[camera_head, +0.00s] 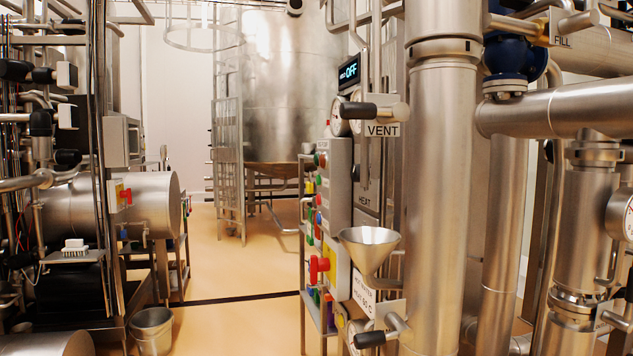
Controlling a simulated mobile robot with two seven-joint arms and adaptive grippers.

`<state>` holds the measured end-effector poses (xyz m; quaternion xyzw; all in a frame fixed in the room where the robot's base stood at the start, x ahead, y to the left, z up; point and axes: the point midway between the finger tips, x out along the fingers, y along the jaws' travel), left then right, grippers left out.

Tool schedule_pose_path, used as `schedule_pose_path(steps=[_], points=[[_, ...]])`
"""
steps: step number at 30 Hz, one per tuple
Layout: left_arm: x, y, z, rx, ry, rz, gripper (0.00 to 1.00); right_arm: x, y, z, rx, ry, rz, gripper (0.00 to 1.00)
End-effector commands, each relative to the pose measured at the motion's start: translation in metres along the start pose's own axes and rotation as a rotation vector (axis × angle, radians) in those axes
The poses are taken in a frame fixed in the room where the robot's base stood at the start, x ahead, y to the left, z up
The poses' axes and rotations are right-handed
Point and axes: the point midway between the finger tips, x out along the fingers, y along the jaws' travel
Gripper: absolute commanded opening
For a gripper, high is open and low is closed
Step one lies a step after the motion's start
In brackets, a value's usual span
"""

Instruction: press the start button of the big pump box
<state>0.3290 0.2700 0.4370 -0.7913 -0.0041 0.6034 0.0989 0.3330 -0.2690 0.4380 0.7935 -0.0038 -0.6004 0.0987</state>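No label that reads as the big pump box can be made out. A grey panel box (338,185) right of centre faces left and carries small coloured buttons (321,160) on its edge-on front. Below it is another grey box (340,262) with a red rotary switch (318,268) on a yellow plate. A smaller box with a red and yellow switch (124,196) is on the left, by a horizontal steel tank. I cannot tell which of these is the pump box. Neither of my grippers is in view.
A steel funnel (369,248), a VENT handle (365,111) and a thick vertical pipe (440,200) stand at the right. A bucket (152,330) stands at lower left. The tan floor (235,265) in the middle is open.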

Motion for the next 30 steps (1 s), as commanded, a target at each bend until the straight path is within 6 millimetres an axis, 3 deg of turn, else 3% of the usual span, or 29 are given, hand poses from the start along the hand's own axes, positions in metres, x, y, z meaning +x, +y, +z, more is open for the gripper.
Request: schedule_pose_path(steps=[1,7,20,30], points=[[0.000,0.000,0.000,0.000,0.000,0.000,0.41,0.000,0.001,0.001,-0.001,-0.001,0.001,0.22],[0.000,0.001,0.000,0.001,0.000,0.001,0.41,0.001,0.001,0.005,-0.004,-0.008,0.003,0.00],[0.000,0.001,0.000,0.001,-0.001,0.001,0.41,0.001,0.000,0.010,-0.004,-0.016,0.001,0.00],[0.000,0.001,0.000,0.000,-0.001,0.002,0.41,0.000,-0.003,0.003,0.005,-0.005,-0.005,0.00]])
